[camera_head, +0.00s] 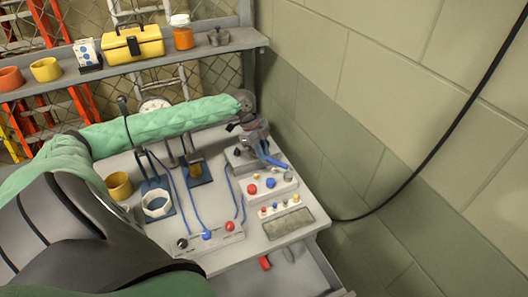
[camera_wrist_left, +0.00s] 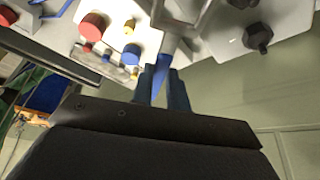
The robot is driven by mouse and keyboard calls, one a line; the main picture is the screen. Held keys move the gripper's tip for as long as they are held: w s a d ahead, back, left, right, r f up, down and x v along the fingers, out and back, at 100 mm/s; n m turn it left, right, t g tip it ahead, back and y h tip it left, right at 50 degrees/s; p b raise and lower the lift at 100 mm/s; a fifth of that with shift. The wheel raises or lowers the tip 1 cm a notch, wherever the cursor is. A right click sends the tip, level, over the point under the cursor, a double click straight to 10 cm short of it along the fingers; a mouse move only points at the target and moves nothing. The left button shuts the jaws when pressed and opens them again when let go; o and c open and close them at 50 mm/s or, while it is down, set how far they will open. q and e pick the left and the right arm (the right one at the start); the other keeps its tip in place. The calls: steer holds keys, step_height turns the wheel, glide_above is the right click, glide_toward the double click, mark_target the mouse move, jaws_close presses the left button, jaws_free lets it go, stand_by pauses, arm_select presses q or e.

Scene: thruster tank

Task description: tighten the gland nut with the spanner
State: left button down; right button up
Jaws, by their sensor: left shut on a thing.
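My left gripper (camera_head: 262,152) is over the back right of the grey bench, at the end of the green-sleeved arm. In the left wrist view, its dark blue fingers (camera_wrist_left: 162,90) are shut on the blue handle of the spanner (camera_wrist_left: 160,74). A grey metal part, which seems to be the spanner's shank, runs up from the handle towards the top edge. Its jaw end is not clear. I cannot pick out the gland nut for certain, nor tell whether the spanner touches it. My right gripper is not in view.
A panel with red, blue and yellow knobs (camera_head: 270,184) is close to the gripper. A white hexagonal ring (camera_head: 157,203) stands on the bench with blue cables nearby. A shelf (camera_head: 220,47) crosses behind. A block wall (camera_head: 400,150) bounds the right side.

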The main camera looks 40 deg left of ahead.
mark_target(254, 153)
arm_select(q)
steer(key=shift+a+f, duration=0.15)
steer(key=shift+f, duration=0.25)
steer(key=shift+a+f+b, duration=0.1)
steer(key=shift+f+b, duration=0.1)
steer(key=shift+b, duration=0.1)
steer(key=shift+a+r, duration=0.1)
steer(key=shift+a, duration=0.25)
steer(key=shift+s+a, duration=0.1)
steer(key=shift+a, duration=0.15)
steer(key=shift+a+p, duration=0.45)
steer(key=shift+a, duration=0.25)
steer(key=shift+s+a, duration=0.1)
steer(key=shift+a, duration=0.55)
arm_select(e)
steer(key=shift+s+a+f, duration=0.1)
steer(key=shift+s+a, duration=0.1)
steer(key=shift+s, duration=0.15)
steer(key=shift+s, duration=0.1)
